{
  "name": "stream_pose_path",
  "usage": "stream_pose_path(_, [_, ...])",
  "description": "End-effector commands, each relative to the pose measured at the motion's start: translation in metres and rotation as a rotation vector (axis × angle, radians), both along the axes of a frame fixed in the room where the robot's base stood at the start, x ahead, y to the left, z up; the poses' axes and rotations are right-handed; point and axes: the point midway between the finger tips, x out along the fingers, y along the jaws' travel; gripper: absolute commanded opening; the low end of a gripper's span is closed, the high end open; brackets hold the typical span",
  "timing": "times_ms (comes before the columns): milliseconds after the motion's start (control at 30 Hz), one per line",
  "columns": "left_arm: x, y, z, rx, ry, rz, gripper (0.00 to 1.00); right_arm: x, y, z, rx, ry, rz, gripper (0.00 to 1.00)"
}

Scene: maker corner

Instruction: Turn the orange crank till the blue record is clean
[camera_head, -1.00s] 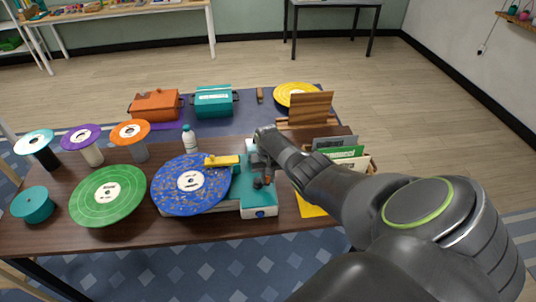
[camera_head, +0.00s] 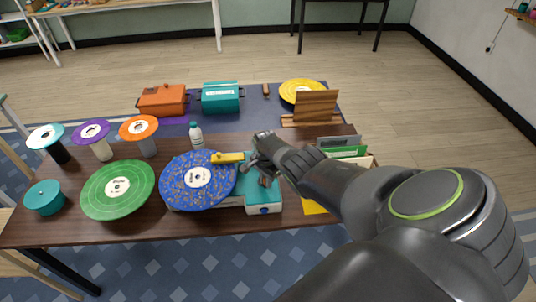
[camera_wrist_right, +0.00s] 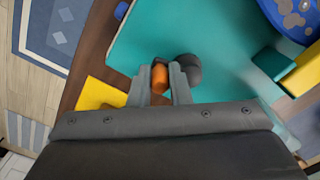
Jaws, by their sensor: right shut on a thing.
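The blue record (camera_head: 198,176), covered in brownish specks, lies on the teal record cleaner (camera_head: 263,196) near the middle of the table. A yellow arm (camera_head: 228,157) reaches over the record's far edge. My right gripper (camera_head: 262,168) is over the right part of the cleaner. In the right wrist view the right gripper (camera_wrist_right: 168,84) is shut on the orange crank (camera_wrist_right: 159,77), whose handle sits between the fingers. A dark round knob (camera_wrist_right: 188,68) is beside the right finger. The crank is mostly hidden by the gripper in the head view. My left gripper is not in view.
A green record (camera_head: 117,190) and a teal tub (camera_head: 44,197) lie to the left. Several records stand on posts behind them. A white bottle (camera_head: 196,135) stands behind the blue record. A sleeve box (camera_head: 345,155) is close beside my right arm.

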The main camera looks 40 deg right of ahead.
Motion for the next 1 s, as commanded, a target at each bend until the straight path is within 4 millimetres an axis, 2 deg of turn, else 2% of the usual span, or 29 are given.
stream_pose_path(400, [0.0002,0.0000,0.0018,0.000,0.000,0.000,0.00,0.0041,0.0067,0.0011,0.000,-0.003,-0.168,0.00])
stream_pose_path(900, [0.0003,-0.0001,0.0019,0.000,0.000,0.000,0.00,0.0048,0.0071,0.0012,0.000,-0.004,-0.186,0.00])
stream_pose_path(933, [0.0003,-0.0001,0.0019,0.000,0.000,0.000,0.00,0.0049,0.0071,0.0012,0.000,-0.004,-0.186,0.18])
stream_pose_path(1000, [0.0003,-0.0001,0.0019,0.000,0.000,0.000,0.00,0.0047,0.0071,0.0012,0.000,-0.004,-0.186,0.27])
